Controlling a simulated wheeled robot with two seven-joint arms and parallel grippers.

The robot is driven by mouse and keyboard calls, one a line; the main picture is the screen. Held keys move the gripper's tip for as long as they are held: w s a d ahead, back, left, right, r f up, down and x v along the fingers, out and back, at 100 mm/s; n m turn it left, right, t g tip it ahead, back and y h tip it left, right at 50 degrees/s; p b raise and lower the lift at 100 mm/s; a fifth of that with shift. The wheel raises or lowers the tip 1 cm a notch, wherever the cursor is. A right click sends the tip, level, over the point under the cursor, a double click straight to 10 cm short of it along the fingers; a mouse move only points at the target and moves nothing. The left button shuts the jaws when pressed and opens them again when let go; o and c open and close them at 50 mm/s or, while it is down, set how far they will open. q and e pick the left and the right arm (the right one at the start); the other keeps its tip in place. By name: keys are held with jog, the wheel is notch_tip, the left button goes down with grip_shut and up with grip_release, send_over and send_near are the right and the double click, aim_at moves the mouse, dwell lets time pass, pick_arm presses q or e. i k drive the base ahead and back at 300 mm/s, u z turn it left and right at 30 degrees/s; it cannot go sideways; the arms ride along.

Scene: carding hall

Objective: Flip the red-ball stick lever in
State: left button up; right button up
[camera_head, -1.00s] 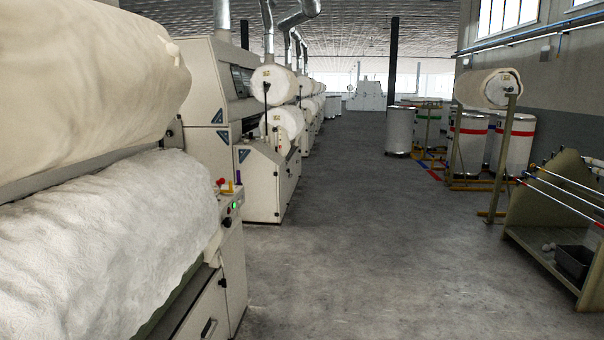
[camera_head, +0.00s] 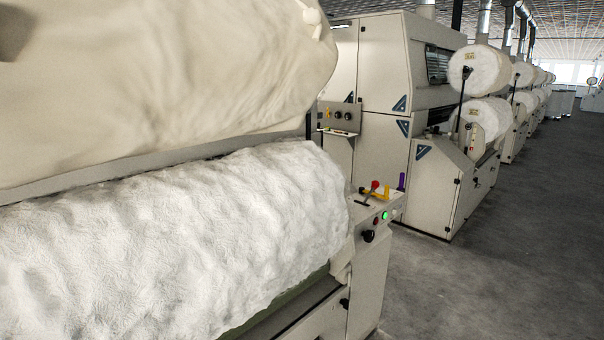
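The red-ball stick lever (camera_head: 375,185) stands on top of the control box (camera_head: 372,212) at the right end of the near carding machine. Its red ball is small and its stick is mostly too small to make out. A yellow part (camera_head: 384,193) and an upright purple part (camera_head: 401,182) are beside it. A lit green button (camera_head: 385,215) is on the box's front edge. Neither of my grippers is in view.
A thick white fibre web (camera_head: 180,240) covers the near machine under a large cream roll (camera_head: 160,80). A second machine (camera_head: 385,110) with white rolls (camera_head: 480,70) stands behind. Grey floor (camera_head: 470,285) is clear at the right.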

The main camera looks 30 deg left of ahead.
aim_at(375, 184)
jog(key=u, duration=0.25)
jog(key=i, duration=0.75)
jog(key=z, duration=1.05)
jog(key=i, duration=1.85)
jog(key=u, duration=1.15)
jog(key=i, duration=1.05)
jog(key=u, duration=1.05)
